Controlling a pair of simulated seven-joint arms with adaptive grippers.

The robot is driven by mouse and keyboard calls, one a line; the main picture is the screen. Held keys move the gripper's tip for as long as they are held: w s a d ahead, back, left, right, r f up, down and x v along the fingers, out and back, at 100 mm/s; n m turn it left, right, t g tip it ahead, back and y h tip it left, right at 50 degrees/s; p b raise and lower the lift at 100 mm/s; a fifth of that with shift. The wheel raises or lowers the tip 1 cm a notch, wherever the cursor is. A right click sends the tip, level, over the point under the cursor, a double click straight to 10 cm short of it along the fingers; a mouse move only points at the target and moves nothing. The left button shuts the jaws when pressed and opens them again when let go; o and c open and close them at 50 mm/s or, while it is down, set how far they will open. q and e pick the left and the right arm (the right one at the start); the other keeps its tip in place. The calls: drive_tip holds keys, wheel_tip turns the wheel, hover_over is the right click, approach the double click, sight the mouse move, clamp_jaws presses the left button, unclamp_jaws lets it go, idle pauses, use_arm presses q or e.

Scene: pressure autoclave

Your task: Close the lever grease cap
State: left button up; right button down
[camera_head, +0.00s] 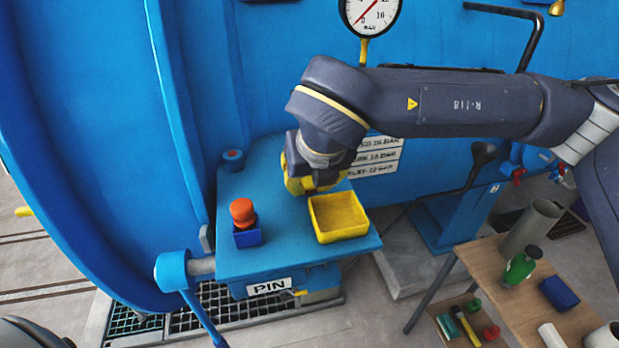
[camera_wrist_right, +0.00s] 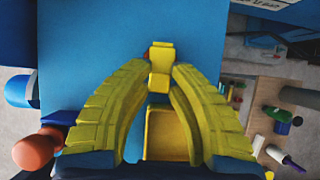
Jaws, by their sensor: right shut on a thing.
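My right gripper (camera_head: 314,186) reaches down over the back of the blue table, just behind the yellow tray. In the right wrist view its yellow fingers (camera_wrist_right: 158,75) are closed around a small yellow piece (camera_wrist_right: 160,56). I cannot tell if this piece is the lever grease cap; the arm hides it in the head view. A blue lever (camera_head: 206,318) hangs from a blue round hub (camera_head: 172,270) at the table's left front corner. My left gripper is not visible.
The yellow tray (camera_head: 341,229) looks empty. An orange knob (camera_head: 242,211) stands in a blue box (camera_head: 247,238) at the left. The large blue vessel wall (camera_head: 95,130) borders the table. A wooden side table (camera_head: 487,258) with a green bottle (camera_head: 521,267) is at right.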

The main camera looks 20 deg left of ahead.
drive_tip(key=c, duration=1.2)
unclamp_jaws()
drive_tip(key=v, duration=1.2)
drive_tip(key=shift+f, duration=0.1)
